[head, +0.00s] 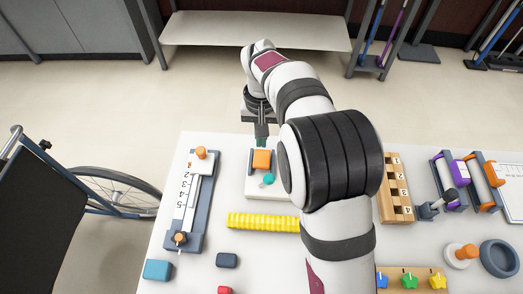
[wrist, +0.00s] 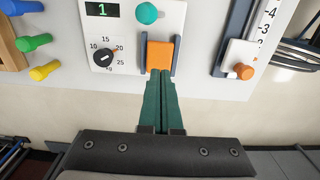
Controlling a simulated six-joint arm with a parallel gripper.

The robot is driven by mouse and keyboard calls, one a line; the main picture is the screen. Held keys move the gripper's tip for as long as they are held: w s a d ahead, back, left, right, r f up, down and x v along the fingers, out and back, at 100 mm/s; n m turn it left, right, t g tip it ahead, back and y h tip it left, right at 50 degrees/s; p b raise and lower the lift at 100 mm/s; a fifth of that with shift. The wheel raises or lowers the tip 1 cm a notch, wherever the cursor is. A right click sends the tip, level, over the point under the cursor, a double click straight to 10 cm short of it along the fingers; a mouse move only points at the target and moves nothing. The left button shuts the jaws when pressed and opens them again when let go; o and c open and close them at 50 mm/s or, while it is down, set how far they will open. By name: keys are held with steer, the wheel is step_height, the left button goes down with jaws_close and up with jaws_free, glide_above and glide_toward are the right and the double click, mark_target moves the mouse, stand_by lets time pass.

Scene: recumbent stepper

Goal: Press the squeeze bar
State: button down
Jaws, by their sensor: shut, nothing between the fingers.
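The squeeze bar appears to be the orange block (head: 262,160) set in a dark blue frame on a white device near the table's far edge. The device's display (wrist: 102,10) reads 1. A teal knob (wrist: 147,13) sits beside the block.
A black dial (wrist: 104,58) marked in kg is on the device. A slider board (head: 190,205) with orange knobs stands to the left, a yellow ridged bar (head: 263,222) in front. My arm covers the table's middle right. A wooden peg block (head: 396,190) stands right of it.

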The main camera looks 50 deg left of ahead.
mark_target(261, 160)
step_height(261, 160, down, 6)
steer(key=shift+f, duration=0.2)
steer(key=shift+d+f, duration=0.15)
steer(key=shift+f, duration=1.15)
step_height(261, 160, up, 15)
steer(key=shift+w+a+r, duration=0.15)
steer(key=shift+a+r, duration=0.05)
steer(key=shift+a, duration=0.15)
